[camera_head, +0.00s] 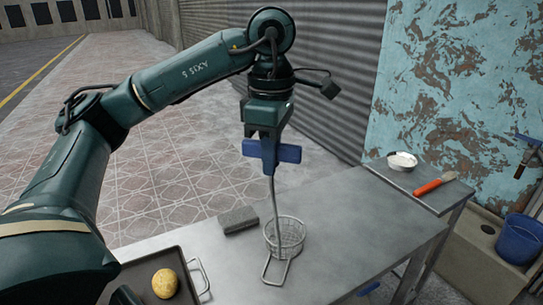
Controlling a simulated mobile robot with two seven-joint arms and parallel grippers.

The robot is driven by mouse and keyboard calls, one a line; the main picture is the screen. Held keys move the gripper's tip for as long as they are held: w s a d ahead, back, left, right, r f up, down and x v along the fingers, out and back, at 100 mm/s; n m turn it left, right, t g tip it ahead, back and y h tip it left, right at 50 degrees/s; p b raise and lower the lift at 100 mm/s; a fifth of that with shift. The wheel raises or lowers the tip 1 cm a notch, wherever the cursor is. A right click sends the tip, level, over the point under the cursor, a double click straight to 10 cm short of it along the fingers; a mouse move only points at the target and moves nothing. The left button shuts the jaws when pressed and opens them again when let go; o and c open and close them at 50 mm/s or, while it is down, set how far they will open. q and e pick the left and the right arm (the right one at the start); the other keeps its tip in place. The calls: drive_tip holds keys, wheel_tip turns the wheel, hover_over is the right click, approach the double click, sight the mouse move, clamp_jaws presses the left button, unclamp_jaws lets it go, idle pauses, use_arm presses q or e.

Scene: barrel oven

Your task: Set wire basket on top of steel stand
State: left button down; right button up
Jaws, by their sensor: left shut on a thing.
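The wire basket (287,240) is a round mesh basket low over the grey metal table (350,215). I cannot tell whether it touches the top. A thin rod runs from it up to my left gripper (272,168), which is shut on this handle, with blue fingers above the basket. A flat wire loop (274,272) shows at the basket's front; I cannot tell if it is part of the basket. A steel-topped stand (440,205) stands to the right, at the table's far end. My right gripper is not in view.
A white bowl (402,161) and an orange-handled tool (434,185) lie on the stand. A grey block (239,220) lies left of the basket. A dark tray (133,279) holds a round yellowish item (165,283). A blue bucket (520,238) is at far right.

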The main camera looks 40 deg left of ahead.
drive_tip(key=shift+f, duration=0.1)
use_arm(q)
drive_tip(key=shift+f, duration=0.2)
drive_tip(key=c, duration=1.4)
unclamp_jaws()
drive_tip(key=shift+r, duration=0.1)
